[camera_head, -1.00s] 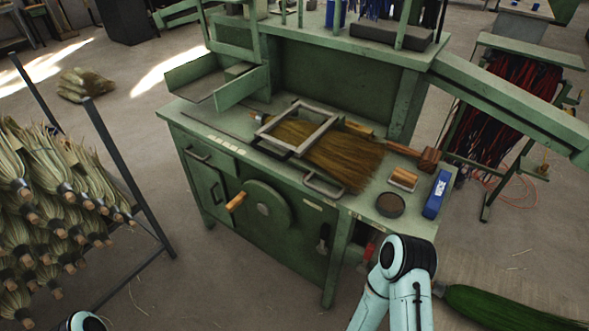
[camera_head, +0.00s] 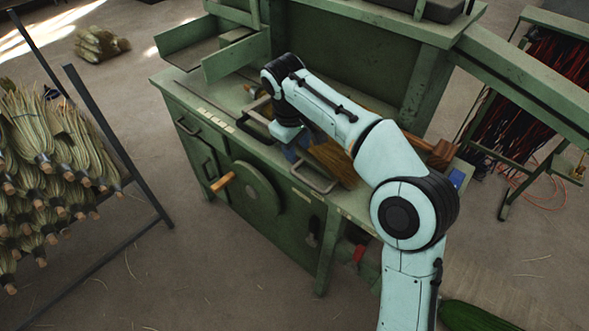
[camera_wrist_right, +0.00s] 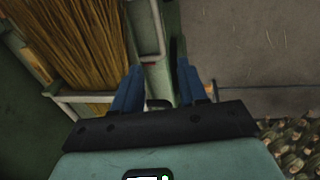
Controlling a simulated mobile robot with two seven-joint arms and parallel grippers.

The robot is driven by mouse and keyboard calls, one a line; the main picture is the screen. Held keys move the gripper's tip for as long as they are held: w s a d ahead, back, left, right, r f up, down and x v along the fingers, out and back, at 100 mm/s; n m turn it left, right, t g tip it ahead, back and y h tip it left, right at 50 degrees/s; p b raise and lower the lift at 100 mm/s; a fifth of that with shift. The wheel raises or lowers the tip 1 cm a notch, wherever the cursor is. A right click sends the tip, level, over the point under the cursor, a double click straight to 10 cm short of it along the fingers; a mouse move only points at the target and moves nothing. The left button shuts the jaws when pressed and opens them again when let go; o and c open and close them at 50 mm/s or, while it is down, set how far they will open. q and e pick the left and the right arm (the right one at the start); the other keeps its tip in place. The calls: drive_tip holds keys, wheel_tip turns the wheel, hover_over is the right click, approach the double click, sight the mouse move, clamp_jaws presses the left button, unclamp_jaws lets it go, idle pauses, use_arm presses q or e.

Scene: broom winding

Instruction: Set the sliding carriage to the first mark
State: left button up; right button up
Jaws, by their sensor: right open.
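The sliding carriage looks to be the grey metal frame (camera_wrist_right: 75,98) over the broom bristles (camera_wrist_right: 75,45) on the green bench (camera_head: 180,82); in the head view my right arm covers most of it. My right gripper (camera_wrist_right: 157,78) is open, its two blue fingers pointing down over the bench's front edge. A dark handle (camera_wrist_right: 160,103) shows between the finger bases; I cannot tell whether they touch it. A U-shaped handle (camera_head: 318,181) stands farther right on the bench front. Small pale labels (camera_head: 218,117) run along the front edge. My left gripper is out of view.
A round wheel with a wooden crank (camera_head: 223,183) is on the bench front, below my right arm. A rack of brooms (camera_head: 45,150) stands at the left. A green upright and sloping beam (camera_head: 525,85) bound the right side. The floor before the bench is open.

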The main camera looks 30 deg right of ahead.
sight(303, 178)
drive_tip(key=f+b, duration=0.1)
drive_tip(key=f, duration=0.3)
drive_tip(key=d+f+b, duration=0.1)
drive_tip(key=f, duration=0.3)
drive_tip(key=d+f, duration=0.1)
drive_tip(key=f, duration=0.3)
drive_tip(key=shift+w+d+f+b, duration=0.15)
drive_tip(key=shift+w+f+b, duration=0.15)
drive_tip(key=shift+f+b, duration=0.1)
clamp_jaws()
